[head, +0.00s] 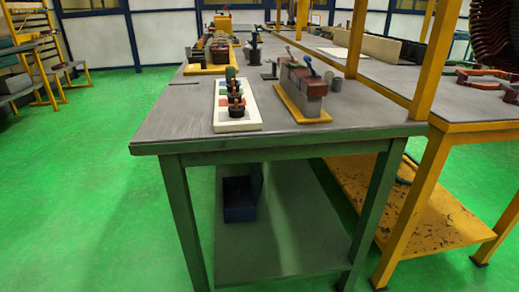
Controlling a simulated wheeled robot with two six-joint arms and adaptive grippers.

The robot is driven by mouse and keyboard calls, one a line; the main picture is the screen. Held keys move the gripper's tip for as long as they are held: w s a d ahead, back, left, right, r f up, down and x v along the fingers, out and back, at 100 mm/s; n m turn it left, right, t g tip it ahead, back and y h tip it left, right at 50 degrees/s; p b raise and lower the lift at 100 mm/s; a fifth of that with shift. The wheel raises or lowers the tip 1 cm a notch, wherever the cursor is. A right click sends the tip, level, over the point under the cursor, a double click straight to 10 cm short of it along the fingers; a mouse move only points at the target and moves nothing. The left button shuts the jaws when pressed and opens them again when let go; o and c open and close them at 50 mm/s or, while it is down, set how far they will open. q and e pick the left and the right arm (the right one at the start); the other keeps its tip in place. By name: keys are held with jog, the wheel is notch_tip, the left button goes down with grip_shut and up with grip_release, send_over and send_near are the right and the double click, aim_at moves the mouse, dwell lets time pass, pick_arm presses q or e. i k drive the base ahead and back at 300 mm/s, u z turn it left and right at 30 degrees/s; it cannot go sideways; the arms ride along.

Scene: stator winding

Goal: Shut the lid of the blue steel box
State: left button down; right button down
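The blue steel box (240,214) sits on the lower shelf of the green-legged workbench, left of the shelf's middle. Its top looks open, with a dark inside showing. A blue panel that looks like its lid (258,182) stands up along the box's right side. The tabletop above hides part of the upper back of the box. Neither of my grippers is in view.
The workbench top (180,130) overhangs the lower shelf (285,240); green legs (187,215) stand at its front corners. The shelf right of the box is clear. A white tray (238,126) holds small parts on top. Yellow-framed bench (425,200) stands at right. Green floor is free in front and left.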

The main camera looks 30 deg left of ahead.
aim_at(256, 174)
jog(key=u, duration=0.6)
jog(key=i, duration=0.85)
jog(key=u, duration=0.9)
